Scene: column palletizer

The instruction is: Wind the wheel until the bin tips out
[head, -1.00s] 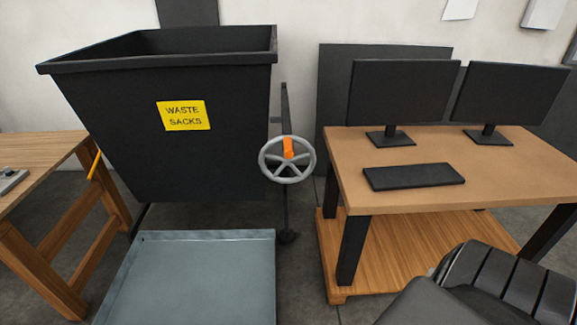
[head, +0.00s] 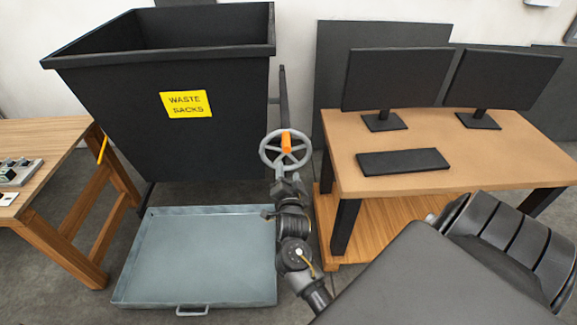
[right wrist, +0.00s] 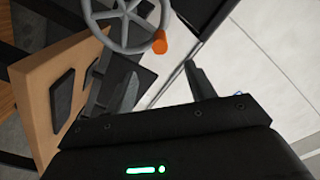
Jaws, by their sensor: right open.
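The grey handwheel (head: 285,150) with an orange handle (head: 286,142) stands at the right side of the black bin (head: 185,145), which carries a yellow "WASTE SACKS" label. The bin is upright above a grey tray (head: 205,260). My right gripper (head: 286,178) is just below the wheel in the head view. In the right wrist view its two fingers (right wrist: 160,85) are spread with nothing between them. The wheel (right wrist: 128,22) and orange handle (right wrist: 160,42) lie beyond the fingertips, apart from them. My left gripper does not show.
A desk (head: 440,165) with two monitors (head: 395,80) and a keyboard (head: 403,161) stands close to the right of the wheel. A wooden bench (head: 45,140) with a small control box (head: 18,172) is at the left. The tray is empty.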

